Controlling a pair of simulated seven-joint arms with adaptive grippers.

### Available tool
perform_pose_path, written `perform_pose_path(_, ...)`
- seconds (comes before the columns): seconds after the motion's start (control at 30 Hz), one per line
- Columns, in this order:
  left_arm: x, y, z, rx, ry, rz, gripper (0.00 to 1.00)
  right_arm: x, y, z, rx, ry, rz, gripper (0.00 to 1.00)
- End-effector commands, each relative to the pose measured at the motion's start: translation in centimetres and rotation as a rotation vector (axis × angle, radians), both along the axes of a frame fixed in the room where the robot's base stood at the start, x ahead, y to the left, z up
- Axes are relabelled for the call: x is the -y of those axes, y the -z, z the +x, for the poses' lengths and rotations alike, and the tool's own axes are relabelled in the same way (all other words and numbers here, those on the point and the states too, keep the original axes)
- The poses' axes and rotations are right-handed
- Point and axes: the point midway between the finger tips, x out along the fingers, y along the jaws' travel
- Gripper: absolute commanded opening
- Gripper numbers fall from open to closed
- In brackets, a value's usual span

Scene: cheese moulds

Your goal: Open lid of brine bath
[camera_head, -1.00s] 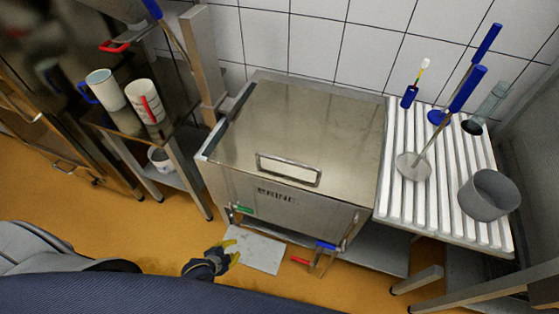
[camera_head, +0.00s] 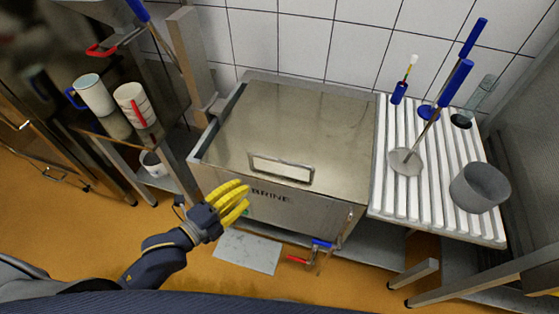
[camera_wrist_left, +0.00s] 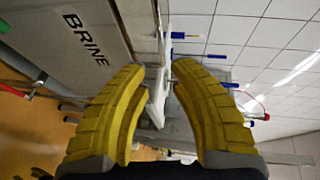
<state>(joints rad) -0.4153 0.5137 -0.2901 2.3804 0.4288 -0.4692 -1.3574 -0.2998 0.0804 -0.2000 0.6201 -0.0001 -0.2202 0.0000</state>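The brine bath (camera_head: 300,207) is a steel box marked BRINE. Its flat steel lid (camera_head: 300,115) lies shut on top, with a rectangular bar handle (camera_head: 281,169) near the front edge. My left gripper (camera_head: 247,199), with yellow ribbed fingers, is in front of the bath's front left part, left of and below the handle. In the left wrist view its two fingers (camera_wrist_left: 163,66) are apart with nothing held between them, and the BRINE lettering (camera_wrist_left: 85,38) shows at the left. My right gripper is not in view.
A white slatted rack (camera_head: 437,185) with a grey pot (camera_head: 480,187) and blue-handled tools stands right of the bath. A side table (camera_head: 110,125) with white jugs is at the left. Valves with red and blue handles (camera_head: 321,244) hang below the bath's front.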

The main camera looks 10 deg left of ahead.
Motion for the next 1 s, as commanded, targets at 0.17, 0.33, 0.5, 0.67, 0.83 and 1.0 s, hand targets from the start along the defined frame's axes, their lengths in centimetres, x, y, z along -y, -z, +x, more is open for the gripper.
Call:
perform_pose_path(0.17, 1.0, 0.2, 1.5, 0.004, -0.002, -0.003, 0.23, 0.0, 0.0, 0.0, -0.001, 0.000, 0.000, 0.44)
perform_pose_path(0.33, 2.5, 0.7, 4.0, 0.003, -0.002, -0.004, 0.23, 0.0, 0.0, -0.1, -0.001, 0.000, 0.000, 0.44)
perform_pose_path(0.5, 4.2, 1.3, 6.6, 0.002, -0.002, -0.004, 0.23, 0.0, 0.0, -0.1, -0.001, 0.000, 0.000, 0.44)
perform_pose_path(0.67, 5.7, 1.8, 9.0, 0.001, -0.002, -0.004, 0.23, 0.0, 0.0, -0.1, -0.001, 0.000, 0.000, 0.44)
perform_pose_path(0.83, 7.1, 2.3, 11.3, 0.001, -0.002, -0.004, 0.23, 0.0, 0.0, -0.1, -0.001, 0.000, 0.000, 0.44)
perform_pose_path(1.0, 8.1, 2.7, 12.9, 0.001, -0.001, -0.003, 0.23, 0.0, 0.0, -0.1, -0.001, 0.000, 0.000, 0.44)
